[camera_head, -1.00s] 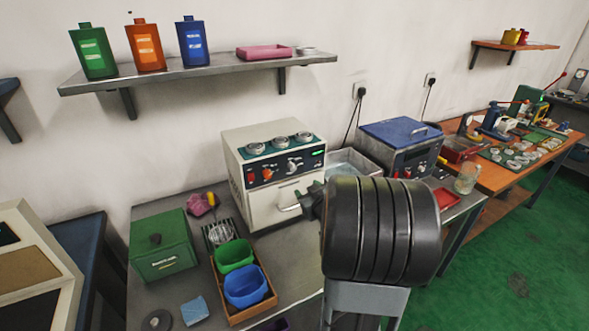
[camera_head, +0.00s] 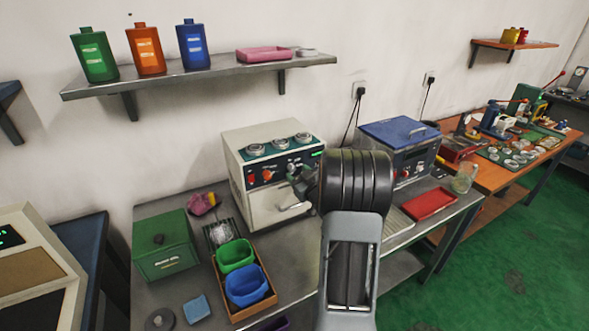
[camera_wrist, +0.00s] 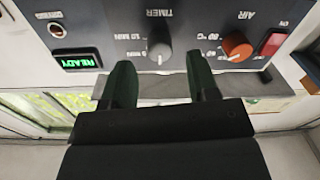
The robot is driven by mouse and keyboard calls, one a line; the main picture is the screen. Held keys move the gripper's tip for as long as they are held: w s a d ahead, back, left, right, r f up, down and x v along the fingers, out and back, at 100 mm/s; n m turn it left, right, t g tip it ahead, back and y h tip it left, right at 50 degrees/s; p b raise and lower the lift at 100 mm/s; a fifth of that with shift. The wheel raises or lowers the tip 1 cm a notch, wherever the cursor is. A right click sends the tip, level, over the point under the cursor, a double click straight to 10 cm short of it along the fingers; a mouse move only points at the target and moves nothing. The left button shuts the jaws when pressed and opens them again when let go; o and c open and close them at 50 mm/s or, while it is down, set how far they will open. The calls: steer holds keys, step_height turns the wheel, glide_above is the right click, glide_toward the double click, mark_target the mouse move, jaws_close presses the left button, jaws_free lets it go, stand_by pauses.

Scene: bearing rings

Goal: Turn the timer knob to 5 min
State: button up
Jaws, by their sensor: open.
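The timer knob (camera_wrist: 159,52) is a grey dial under the upside-down TIMER label in the wrist view. Its white mark points toward the bottom of that picture. Small minute labels sit left of the knob; I cannot read them all surely. My gripper (camera_wrist: 160,72) is open, with one dark green finger to each side of the knob's lower end. I cannot tell whether the fingers touch it. In the head view my gripper (camera_head: 302,182) is at the front panel of the cream machine (camera_head: 240,185) and hides part of the knob area.
The wrist view shows an orange knob (camera_wrist: 236,46), a red switch (camera_wrist: 273,43) and a green READY display (camera_wrist: 77,60) on the same panel. A door handle (camera_head: 293,207) sticks out below. A blue-lidded box (camera_head: 400,132) and a red tray (camera_head: 431,204) stand right.

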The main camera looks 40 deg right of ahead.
mark_target(292, 168)
steer(key=shift+w+d, duration=0.15)
steer(key=shift+w, duration=1.3)
steer(key=c, duration=0.9)
